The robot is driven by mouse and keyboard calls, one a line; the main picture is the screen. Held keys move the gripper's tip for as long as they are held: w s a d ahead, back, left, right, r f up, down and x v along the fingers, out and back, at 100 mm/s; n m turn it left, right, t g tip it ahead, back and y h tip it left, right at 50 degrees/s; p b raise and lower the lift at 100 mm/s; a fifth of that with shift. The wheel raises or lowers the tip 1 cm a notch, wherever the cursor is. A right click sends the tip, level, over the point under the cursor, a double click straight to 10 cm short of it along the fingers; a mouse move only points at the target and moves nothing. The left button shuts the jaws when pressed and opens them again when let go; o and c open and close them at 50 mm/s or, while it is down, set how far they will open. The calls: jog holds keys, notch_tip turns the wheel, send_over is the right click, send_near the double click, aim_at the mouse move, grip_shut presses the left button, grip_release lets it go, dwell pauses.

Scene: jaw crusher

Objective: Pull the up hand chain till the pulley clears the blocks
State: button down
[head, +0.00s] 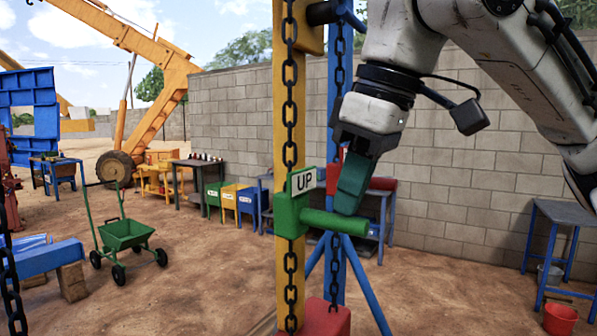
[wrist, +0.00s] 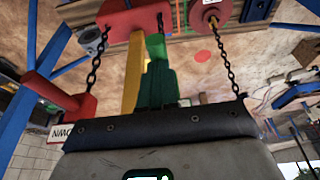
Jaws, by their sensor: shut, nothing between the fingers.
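The up hand chain (head: 290,100) hangs in front of the yellow post. A green block with an UP sign (head: 303,181) sits on it, and its green grip bar (head: 325,220) sticks out to the right. My gripper (head: 347,205) points down with shut green fingers, its tips right at the bar's outer end; I cannot tell whether they touch. The shut fingers also show in the wrist view (wrist: 156,82), with nothing held. A second chain (head: 338,75) hangs behind, and a red handle with a DOWN sign (wrist: 62,133) shows in the wrist view. I cannot identify the pulley.
A red base (head: 322,318) and blue braces stand below the chains. At left, a blue beam (head: 38,258) rests on wooden blocks (head: 72,282). A green cart (head: 125,235) stands beyond. A blue-legged table (head: 560,215) and red bucket (head: 560,319) are at right. Open dirt lies between.

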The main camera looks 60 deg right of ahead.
notch_tip(320, 180, down, 18)
jog(key=b, duration=1.1)
jog(key=shift+f+b, duration=0.15)
jog(key=shift+b, duration=0.15)
dwell(0.8)
jog(key=shift+s+r+p, duration=0.15)
jog(key=shift+s+p, duration=0.3)
jog(key=shift+s, duration=0.8)
jog(key=shift+s+r+p, duration=0.1)
jog(key=shift+s+p, duration=0.35)
jog(key=shift+s, duration=0.8)
jog(key=shift+d, duration=0.1)
jog(key=s+r+p, duration=0.3)
jog(key=s+r, duration=0.1)
jog(key=r, duration=0.1)
dwell(1.2)
